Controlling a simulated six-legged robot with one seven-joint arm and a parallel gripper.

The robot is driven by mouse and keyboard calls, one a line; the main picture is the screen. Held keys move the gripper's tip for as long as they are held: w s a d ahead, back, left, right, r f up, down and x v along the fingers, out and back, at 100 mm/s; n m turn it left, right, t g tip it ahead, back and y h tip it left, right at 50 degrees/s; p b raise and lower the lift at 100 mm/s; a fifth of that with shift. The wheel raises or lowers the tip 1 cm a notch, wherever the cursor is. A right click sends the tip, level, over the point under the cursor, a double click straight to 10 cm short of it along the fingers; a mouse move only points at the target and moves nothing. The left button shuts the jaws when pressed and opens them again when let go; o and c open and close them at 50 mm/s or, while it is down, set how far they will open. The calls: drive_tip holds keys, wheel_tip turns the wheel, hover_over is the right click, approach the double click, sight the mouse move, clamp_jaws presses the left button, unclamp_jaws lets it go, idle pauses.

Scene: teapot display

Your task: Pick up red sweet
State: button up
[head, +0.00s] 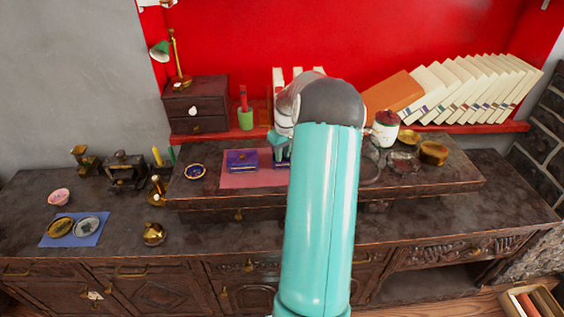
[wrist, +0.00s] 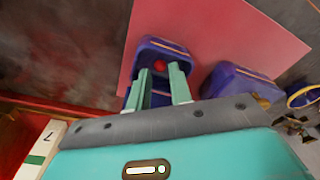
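The red sweet (wrist: 159,65) lies inside an open purple-blue box (wrist: 166,44) in the wrist view. My gripper (wrist: 159,72) is open, with its two pale green fingers reaching over the box, one on each side of the sweet. I cannot tell whether either finger touches it. In the head view my gripper (head: 281,152) is mostly behind my arm, and the sweet is hidden there.
A second purple box (head: 242,160) stands on the pink mat (head: 235,181), left of my gripper; it also shows in the wrist view (wrist: 238,80). A small blue dish (head: 195,171) is further left. Books (head: 470,88), a red-topped jar (head: 386,128) and brass bowls (head: 433,153) stand to the right.

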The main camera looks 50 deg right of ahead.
drive_tip(key=shift+w+f, duration=0.1)
drive_tip(key=shift+f, duration=0.75)
clamp_jaws()
drive_tip(key=shift+r, duration=0.15)
